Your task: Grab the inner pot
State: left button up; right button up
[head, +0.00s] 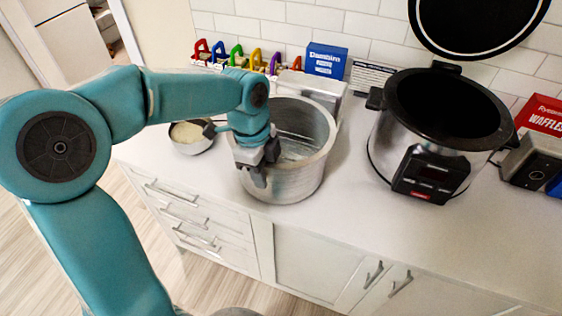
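The inner pot (308,180) is a round, silvery metal pot standing on the white counter, left of the cooker. It is upright, and its inside looks empty where it shows. My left gripper (259,178) points down at the pot's left front rim and covers part of the rim and wall. I cannot tell whether its fingers are around the rim or only in front of it, nor how far apart they are. The cooker (384,143) stands to the right with its black lid (470,22) raised and a dark cavity. My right gripper is not in view.
A metal bowl of pale grains (190,136) stands left of the pot. Behind are several coloured clips (237,55), a blue box (325,60) and a metal container (312,84) close to the pot. A waffle maker (531,161) stands at far right. The front counter (350,225) is clear.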

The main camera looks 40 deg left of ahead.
pick_arm(q)
jog(key=shift+w, duration=0.1)
grip_shut()
jog(key=shift+r, duration=0.15)
dwell(0.9)
